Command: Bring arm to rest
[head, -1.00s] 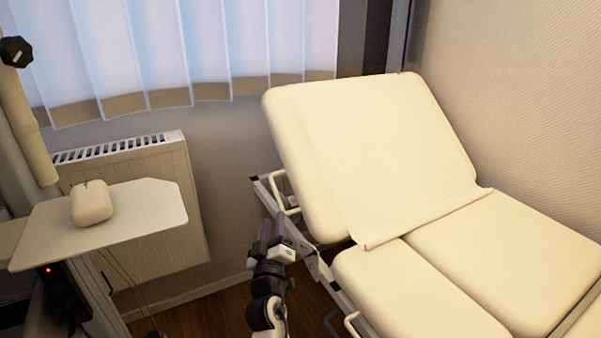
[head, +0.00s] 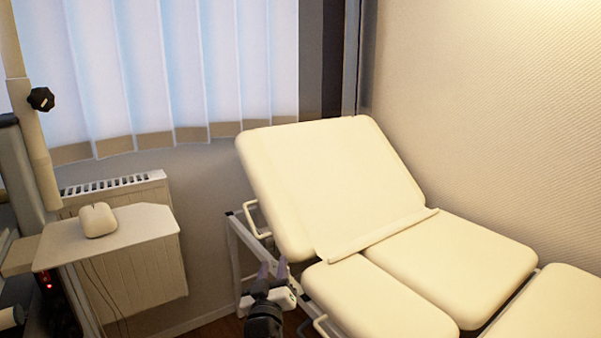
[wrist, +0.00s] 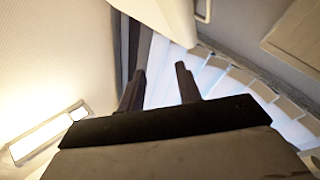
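My gripper (head: 272,271) is low in the middle of the head view, pointing away from me, beside the left edge of the cream treatment couch (head: 425,265). In the wrist view my gripper (wrist: 160,82) shows two dark fingers standing apart with nothing between them. The couch's backrest (head: 330,180) is raised and tilted. I cannot tell whether my arm touches the couch frame; they overlap in the head view.
A blind (head: 200,70) hangs behind. The textured wall (head: 480,120) closes off the right side.

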